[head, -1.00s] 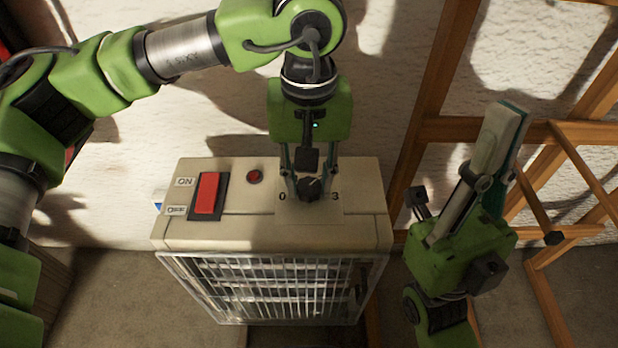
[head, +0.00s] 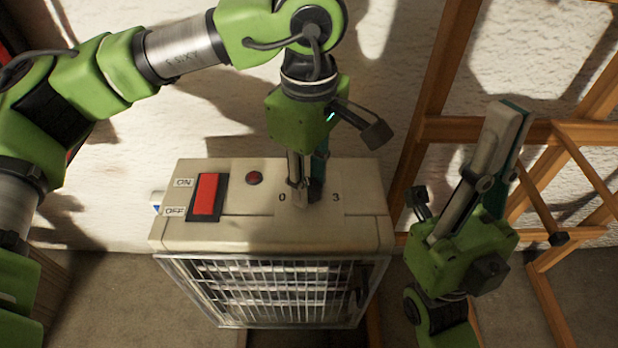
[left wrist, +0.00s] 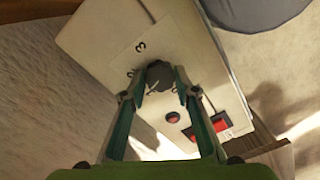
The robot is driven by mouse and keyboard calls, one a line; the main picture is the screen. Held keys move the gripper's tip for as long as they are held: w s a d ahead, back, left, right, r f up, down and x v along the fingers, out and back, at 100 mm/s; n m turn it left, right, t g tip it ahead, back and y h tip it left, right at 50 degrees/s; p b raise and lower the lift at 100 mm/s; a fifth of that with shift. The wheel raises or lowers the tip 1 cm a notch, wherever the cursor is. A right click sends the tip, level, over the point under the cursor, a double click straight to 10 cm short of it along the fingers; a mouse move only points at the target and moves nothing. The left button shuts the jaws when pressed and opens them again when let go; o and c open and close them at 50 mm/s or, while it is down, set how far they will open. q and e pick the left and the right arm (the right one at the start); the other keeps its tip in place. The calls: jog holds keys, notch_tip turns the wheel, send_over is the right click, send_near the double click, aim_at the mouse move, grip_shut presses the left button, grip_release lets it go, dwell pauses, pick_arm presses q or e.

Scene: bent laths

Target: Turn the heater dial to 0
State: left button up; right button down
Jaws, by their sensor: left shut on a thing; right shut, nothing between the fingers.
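The heater (head: 235,229) is a beige box with a wire grille on its front. Its black dial (head: 315,190) sits on top between the printed marks 0 and 3. My left gripper (head: 306,194) points down and is shut on the dial, partly hiding it. In the left wrist view the dial (left wrist: 159,75) shows between the fingertips, with the 3 beyond it. The dial's pointer is hidden, so I cannot tell its setting. My right gripper (head: 507,128) is shut and empty, to the right of the heater, pointing up.
A red switch (head: 207,194) with ON and OFF labels and a round red lamp (head: 254,178) are left of the dial on the heater top. A wooden frame (head: 436,129) stands on the right. A pale rough wall (head: 130,190) is behind the heater.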

aim_at(309, 186)
pick_arm(q)
jog(key=n, duration=0.4)
jog(key=shift+n, duration=0.3)
jog(key=n, duration=0.3)
jog(key=shift+n, duration=0.4)
jog(key=n, duration=0.3)
jog(key=shift+b, duration=0.35)
jog(key=shift+n, duration=2)
jog(key=o, duration=1.1)
jog(key=shift+r, duration=0.1)
notch_tip(309, 186, up, 12)
